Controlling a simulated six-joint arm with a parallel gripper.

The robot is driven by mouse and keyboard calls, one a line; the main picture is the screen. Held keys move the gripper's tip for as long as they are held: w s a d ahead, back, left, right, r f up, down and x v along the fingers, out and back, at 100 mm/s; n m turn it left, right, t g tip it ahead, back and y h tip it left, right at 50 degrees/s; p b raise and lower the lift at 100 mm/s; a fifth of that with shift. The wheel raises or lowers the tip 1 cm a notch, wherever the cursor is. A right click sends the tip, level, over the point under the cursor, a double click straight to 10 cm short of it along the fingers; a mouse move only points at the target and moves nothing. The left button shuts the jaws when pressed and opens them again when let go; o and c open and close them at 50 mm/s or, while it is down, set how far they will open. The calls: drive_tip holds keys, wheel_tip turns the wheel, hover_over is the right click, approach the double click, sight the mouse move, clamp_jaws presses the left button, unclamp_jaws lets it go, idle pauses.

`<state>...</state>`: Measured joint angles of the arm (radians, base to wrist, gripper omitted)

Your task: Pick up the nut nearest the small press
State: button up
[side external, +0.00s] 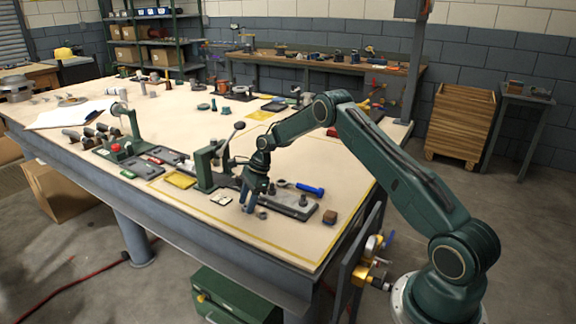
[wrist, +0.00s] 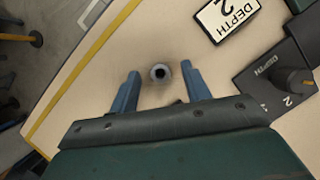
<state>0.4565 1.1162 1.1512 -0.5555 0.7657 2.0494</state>
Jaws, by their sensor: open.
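A small grey nut (wrist: 160,72), ring-like with a dark hole, lies on the pale bench top in the wrist view. My gripper (wrist: 160,69) is open, with one blue finger on each side of the nut. A gap shows between the nut and each finger; the height of the fingers above the bench is hard to judge. In the side external view my gripper (side external: 250,205) points down close to the bench, just right of the small green press (side external: 205,165) with its lever. Which small ring near the fingers is this nut is unclear there.
A dark base plate (wrist: 278,78) with numbered marks lies right of the nut, and a "DEPTH 2" label plate (wrist: 227,15) lies above it. A blue-handled tool (side external: 308,189) and a brown block (side external: 329,217) lie to the right. The bench's front strip is clear.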

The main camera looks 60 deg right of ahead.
drive_tip(key=shift+f, duration=0.15)
idle(0.3)
clamp_jaws()
wheel_tip(320, 180, up, 10)
idle(0.8)
idle(0.5)
